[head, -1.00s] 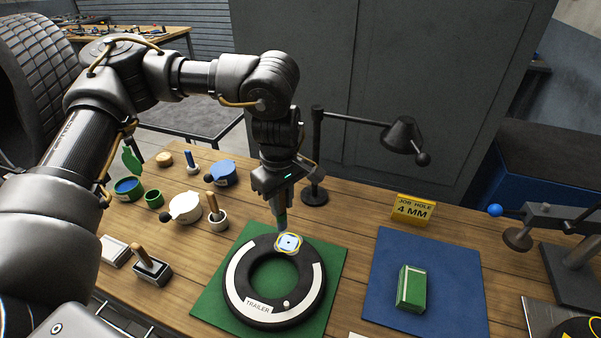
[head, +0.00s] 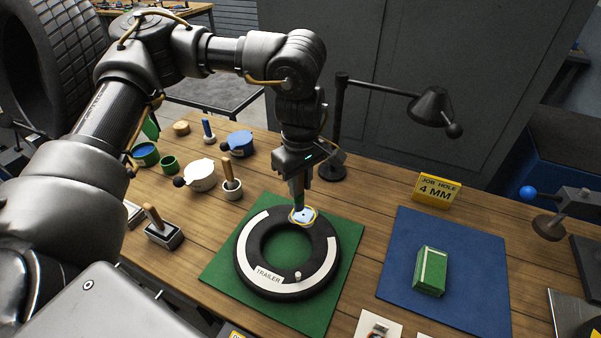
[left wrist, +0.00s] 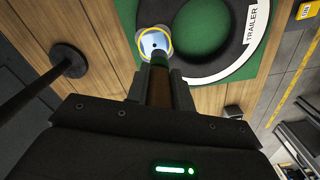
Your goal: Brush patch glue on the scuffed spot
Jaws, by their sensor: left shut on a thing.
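The black tyre (head: 250,275) marked TRAILER lies flat on a green mat (head: 345,225). On its far side is a pale blue spot with a dark dot, ringed in yellow (head: 312,219); the spot also shows in the left wrist view (left wrist: 149,42). My left gripper (head: 298,176) is shut on a slim brush (left wrist: 158,88) and holds it pointing down over the spot. The brush's lower end is at the spot; I cannot tell whether it touches. My right gripper is not in view.
A black lamp (head: 430,105) stands behind. A green box (head: 431,270) lies on a blue mat (head: 400,230) at right, below a yellow JOB HOLE 4 MM sign (head: 437,187).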

